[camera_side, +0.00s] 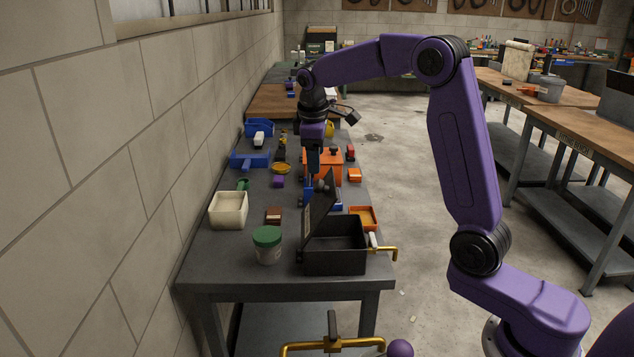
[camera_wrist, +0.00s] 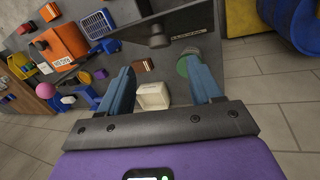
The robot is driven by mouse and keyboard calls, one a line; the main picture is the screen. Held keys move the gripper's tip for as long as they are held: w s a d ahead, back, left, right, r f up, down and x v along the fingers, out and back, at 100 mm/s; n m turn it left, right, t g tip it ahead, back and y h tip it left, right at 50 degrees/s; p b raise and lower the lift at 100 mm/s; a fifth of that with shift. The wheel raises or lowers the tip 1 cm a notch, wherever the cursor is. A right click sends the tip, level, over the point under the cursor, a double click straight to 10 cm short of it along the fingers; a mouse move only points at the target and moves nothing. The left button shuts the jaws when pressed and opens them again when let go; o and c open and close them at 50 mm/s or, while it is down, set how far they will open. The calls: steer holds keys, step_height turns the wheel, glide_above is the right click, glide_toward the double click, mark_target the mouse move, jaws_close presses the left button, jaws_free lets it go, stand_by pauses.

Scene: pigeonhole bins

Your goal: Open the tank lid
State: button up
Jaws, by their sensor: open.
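A dark open box (camera_side: 335,262) stands at the near right of the grey bench. In the wrist view a dark panel with a round knob, which looks like this lid (camera_wrist: 130,37), lies beyond my fingers. An orange box with a dark knob on top (camera_side: 325,168) stands farther back; it also shows in the wrist view (camera_wrist: 68,44). I cannot tell which is called the tank. My gripper (camera_side: 318,188) is open, pointing down just behind the raised lid. Whether it touches the lid is unclear.
A white bin (camera_side: 228,210) and a green-capped jar (camera_side: 267,245) stand left of the dark box. An orange tray (camera_side: 363,217) and a brass handle (camera_side: 385,251) are at its right. Small coloured parts crowd the bench behind; the left wall is close.

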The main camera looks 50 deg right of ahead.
mark_target(317, 183)
steer(key=x, duration=0.9)
